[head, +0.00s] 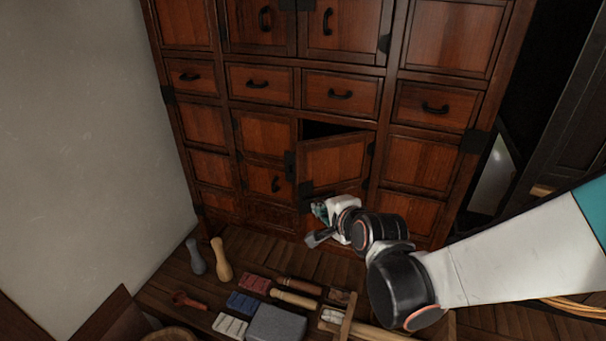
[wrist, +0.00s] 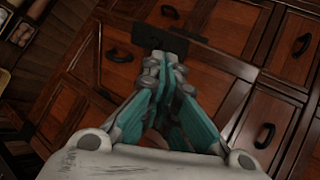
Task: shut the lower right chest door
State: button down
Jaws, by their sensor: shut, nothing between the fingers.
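The lower right chest door (head: 333,162) is in the middle of the dark wooden chest in the head view. It stands ajar, its left edge swung outward, with a dark gap showing above its top edge. My gripper (head: 318,214) is low in front of the chest, just below the door's lower left corner. In the wrist view the closed teal fingers of my gripper (wrist: 165,62) point at a dark metal plate (wrist: 180,38) on the wood. The fingers are together and hold nothing. Whether they touch the door cannot be told.
The left lower door (head: 264,135) beside it looks closed. Drawers (head: 340,93) sit above. In front lie a grey block (head: 276,325), coloured blocks (head: 243,303) and wooden-handled tools (head: 295,299). A pale wall (head: 80,120) stands at left.

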jog(key=b, duration=0.2)
send_near(305, 191)
notch_tip(305, 191, down, 4)
jog(key=w+a, duration=0.1)
jog(key=w, duration=0.1)
jog(key=shift+w+a+r+b, duration=0.15)
jog(key=shift+w+a, duration=0.05)
jog(key=shift+w, duration=0.25)
jog(key=shift+w+a+r+b, duration=0.15)
jog(key=shift+w+a, duration=0.05)
jog(key=shift+w, duration=0.3)
jog(key=shift+w+a+r, duration=0.1)
jog(key=shift+w+a, duration=0.1)
jog(key=shift+w, duration=0.35)
jog(key=shift+w, duration=0.1)
